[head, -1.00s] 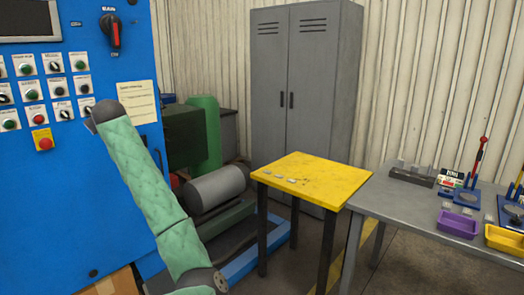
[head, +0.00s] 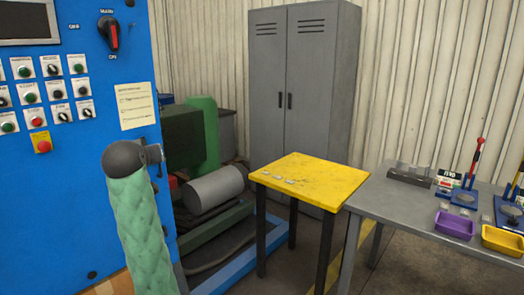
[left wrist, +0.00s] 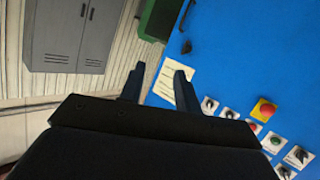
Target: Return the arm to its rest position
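My left arm, in a green quilted sleeve, rises from the bottom of the head view in front of the blue control cabinet (head: 60,200). Its dark rounded joint is below the paper note (head: 134,105). The left gripper cannot be made out in the head view. In the left wrist view my left gripper (left wrist: 158,82) has its two dark fingers apart with nothing between them. Beyond the fingers are the blue cabinet front (left wrist: 235,50), the note (left wrist: 183,92) and the red button (left wrist: 263,109). My right gripper is in neither view.
A yellow table (head: 318,178) stands near the middle, joined closely by a grey workbench (head: 400,213) with purple (head: 455,225) and yellow (head: 503,239) trays. A grey locker (head: 300,100) stands behind. A grey cylinder (head: 213,188) lies on machinery beside the cabinet.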

